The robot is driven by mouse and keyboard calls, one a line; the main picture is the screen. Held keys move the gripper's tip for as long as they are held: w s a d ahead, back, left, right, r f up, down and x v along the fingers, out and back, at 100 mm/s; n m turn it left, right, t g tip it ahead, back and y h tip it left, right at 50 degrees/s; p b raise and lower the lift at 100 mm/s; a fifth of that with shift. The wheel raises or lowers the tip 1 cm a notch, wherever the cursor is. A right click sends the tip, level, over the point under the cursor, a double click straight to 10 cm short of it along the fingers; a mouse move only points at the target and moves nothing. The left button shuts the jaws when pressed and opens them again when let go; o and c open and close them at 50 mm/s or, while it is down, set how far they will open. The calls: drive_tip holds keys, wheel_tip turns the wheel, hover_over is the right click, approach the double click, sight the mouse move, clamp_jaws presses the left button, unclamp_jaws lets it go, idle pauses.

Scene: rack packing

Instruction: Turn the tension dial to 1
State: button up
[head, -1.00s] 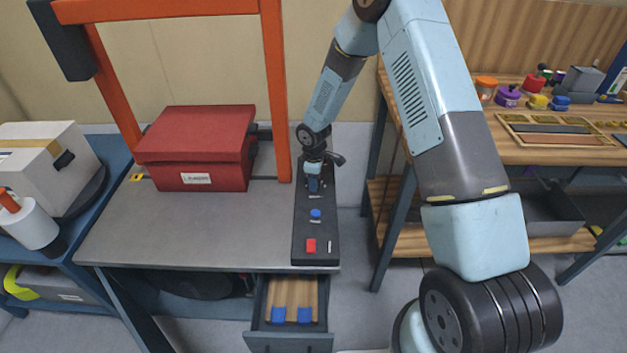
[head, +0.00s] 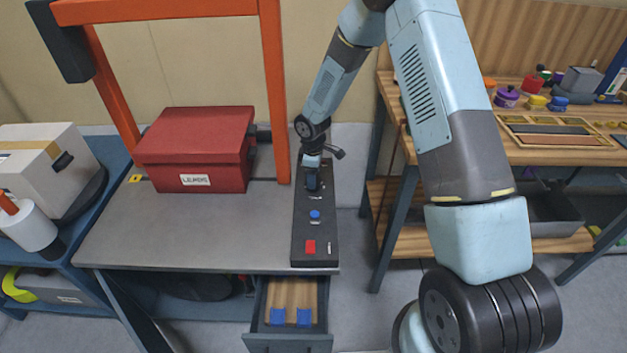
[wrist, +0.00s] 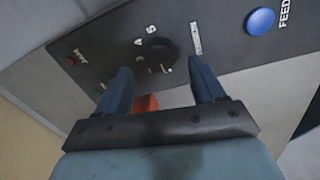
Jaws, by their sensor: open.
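The tension dial (wrist: 157,52) is a small black round knob on the dark control panel (head: 300,235). White figures are printed around it, but I cannot tell which one it points to. In the wrist view my gripper (wrist: 161,68) is open, with its two dark blue fingers pointing toward the dial. The dial appears between the fingertips, slightly beyond them; no contact is visible. In the head view my gripper (head: 312,183) is over the far part of the panel and hides the dial.
A blue FEED button (wrist: 260,20) and a red button (head: 310,247) are on the panel. A small red control (wrist: 70,60) is near the dial. A red box (head: 195,150) stands left on the bench. An open drawer (head: 290,338) is below.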

wheel_tip(320, 180, up, 10)
drive_tip(key=shift+s+r, duration=0.2)
drive_tip(key=shift+s, duration=0.1)
idle(0.3)
drive_tip(key=s+d+r+m+t+h, duration=0.1)
drive_tip(key=s+d+r+m, duration=0.5)
drive_tip(key=r, duration=0.6)
drive_tip(key=s+d+r+m+t, duration=0.1)
drive_tip(key=s+d+r, duration=0.3)
drive_tip(key=d+r, duration=0.55)
drive_tip(key=s+d+r+m+t, duration=0.1)
drive_tip(key=s+d+r+m, duration=0.1)
drive_tip(key=s+r, duration=0.2)
drive_tip(key=s+d+r+m+t, duration=0.1)
drive_tip(key=s+r+m, duration=0.2)
drive_tip(key=s, duration=0.8)
drive_tip(key=s+d+r+m+y, duration=0.1)
drive_tip(key=s+d+r+m, duration=0.1)
drive_tip(key=s+r, duration=0.3)
drive_tip(key=s+m, duration=0.1)
drive_tip(key=s, duration=0.1)
drive_tip(key=shift+s+d+r+t, duration=0.25)
drive_tip(key=shift+s+d+t, duration=0.05)
drive_tip(key=shift+t, duration=0.1)
drive_tip(key=shift+s+m, duration=0.3)
drive_tip(key=shift+s, duration=0.05)
